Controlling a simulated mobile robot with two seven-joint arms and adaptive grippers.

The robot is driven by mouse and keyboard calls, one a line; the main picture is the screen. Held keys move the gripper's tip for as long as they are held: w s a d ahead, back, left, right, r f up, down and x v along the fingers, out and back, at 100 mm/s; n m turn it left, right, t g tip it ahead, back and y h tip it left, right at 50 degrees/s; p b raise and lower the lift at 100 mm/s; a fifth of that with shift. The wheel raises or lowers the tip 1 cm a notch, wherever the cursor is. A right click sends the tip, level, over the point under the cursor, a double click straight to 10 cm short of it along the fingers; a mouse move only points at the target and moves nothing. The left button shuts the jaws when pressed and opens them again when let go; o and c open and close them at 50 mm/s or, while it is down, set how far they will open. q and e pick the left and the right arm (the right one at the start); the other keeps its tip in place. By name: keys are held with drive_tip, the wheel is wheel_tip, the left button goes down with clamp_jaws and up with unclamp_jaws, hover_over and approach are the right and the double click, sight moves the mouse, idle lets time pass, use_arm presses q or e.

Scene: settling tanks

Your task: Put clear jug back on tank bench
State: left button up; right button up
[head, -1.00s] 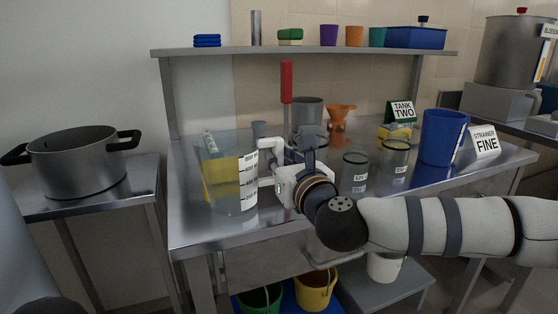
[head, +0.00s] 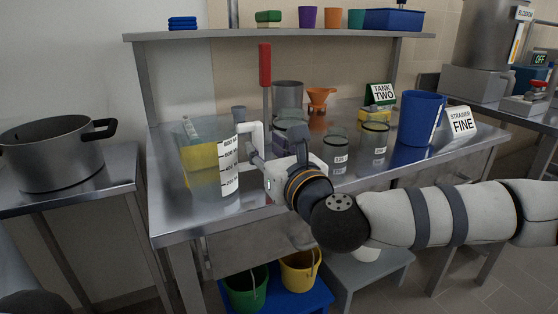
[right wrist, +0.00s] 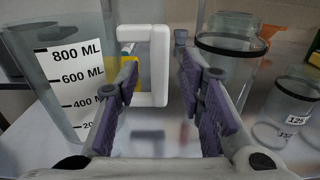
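The clear jug (head: 205,160) stands upright on the steel tank bench (head: 185,222), near its left front. It has a white scale strip with black marks and a white handle (head: 244,140) facing right. My right gripper (head: 262,163) is at the handle side of the jug. In the right wrist view its two purple-padded fingers (right wrist: 156,66) are apart, one on each side of the white handle (right wrist: 159,62), with visible gaps to it. The jug's scale (right wrist: 70,80) shows left of the fingers. My left gripper is not in view.
Clear glass jars (head: 335,155) stand right of my gripper. Behind are a grey container (head: 287,95), an orange funnel (head: 320,97) and a red-handled tool (head: 265,66). A shelf (head: 220,33) overhangs the back.

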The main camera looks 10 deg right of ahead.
drive_tip(key=v, duration=0.8)
drive_tip(key=s+a+f+n+g+y, duration=0.1)
drive_tip(key=s+a+f+n+g, duration=0.3)
drive_tip(key=s+f, duration=0.45)
drive_tip(key=s+a+f+n+g, duration=0.1)
drive_tip(key=s+f+n+g, duration=0.4)
drive_tip(key=f, duration=0.6)
drive_tip(key=s+a+f+n+g+y, duration=0.1)
drive_tip(key=s+a+f+n+g, duration=0.15)
drive_tip(key=s+f+n, duration=0.5)
drive_tip(key=s+d+f+n+g+h, duration=0.1)
drive_tip(key=s+d+f+n+g, duration=0.25)
drive_tip(key=s+f, duration=0.4)
drive_tip(key=s+d+f+n+g+h, duration=0.2)
drive_tip(key=s+d+f+n+g, duration=0.15)
drive_tip(key=s, duration=0.75)
drive_tip(key=s+d+f+n+g+h, duration=0.1)
drive_tip(key=s+d+n+g+h, duration=0.3)
drive_tip(key=s+d+n, duration=0.4)
drive_tip(key=s+d, duration=0.6)
drive_tip(key=d, duration=0.2)
drive_tip(key=shift+f+n+h, duration=0.3)
drive_tip(key=shift+n, duration=0.05)
